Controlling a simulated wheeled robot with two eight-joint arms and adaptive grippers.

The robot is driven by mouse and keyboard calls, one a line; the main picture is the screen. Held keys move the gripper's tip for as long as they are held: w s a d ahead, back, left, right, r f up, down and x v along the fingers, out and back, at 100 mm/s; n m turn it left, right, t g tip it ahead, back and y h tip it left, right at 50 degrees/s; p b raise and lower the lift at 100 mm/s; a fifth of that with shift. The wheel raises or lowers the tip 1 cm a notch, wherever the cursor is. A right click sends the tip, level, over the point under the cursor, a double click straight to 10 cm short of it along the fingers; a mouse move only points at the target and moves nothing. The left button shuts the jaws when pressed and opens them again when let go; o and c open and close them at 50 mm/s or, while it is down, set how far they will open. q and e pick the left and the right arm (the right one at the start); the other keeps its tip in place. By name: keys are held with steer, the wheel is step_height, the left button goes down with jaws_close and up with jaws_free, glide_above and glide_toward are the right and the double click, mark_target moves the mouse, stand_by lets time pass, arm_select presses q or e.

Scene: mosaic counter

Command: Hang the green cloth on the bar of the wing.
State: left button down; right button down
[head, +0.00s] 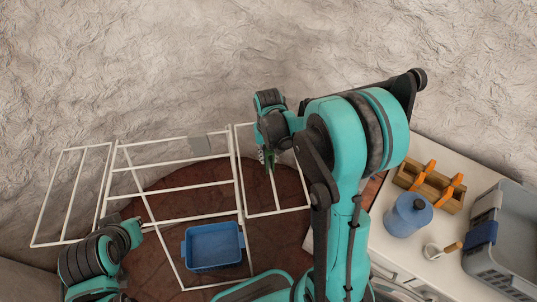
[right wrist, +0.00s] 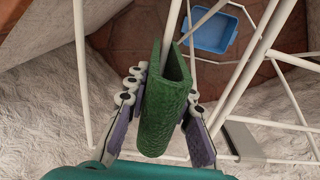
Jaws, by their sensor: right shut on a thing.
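The white drying rack (head: 175,189) has a side wing (head: 277,212) at its right. My right gripper (head: 267,160) is over the far part of this wing, shut on the green cloth (head: 271,160). In the right wrist view, the cloth (right wrist: 165,112) is a folded green piece between the two fingers of my right gripper (right wrist: 160,100). White bars (right wrist: 171,30) run close to its fold. I cannot tell whether the cloth rests on a bar.
A blue basin (head: 213,246) is at the rack's near side, also in the right wrist view (right wrist: 209,27). On the white counter at right are a wooden caddy (head: 430,187), a blue jug (head: 408,215), a white cup (head: 432,251) and a grey crate (head: 505,240). A rough wall stands behind.

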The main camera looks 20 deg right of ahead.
step_height(320, 180, down, 8)
steer(key=b, duration=0.6)
steer(key=shift+f, duration=0.1)
stand_by(0.4)
steer(key=c, duration=1.2)
jaws_free()
step_height(320, 180, up, 12)
steer(key=shift+r, duration=0.1)
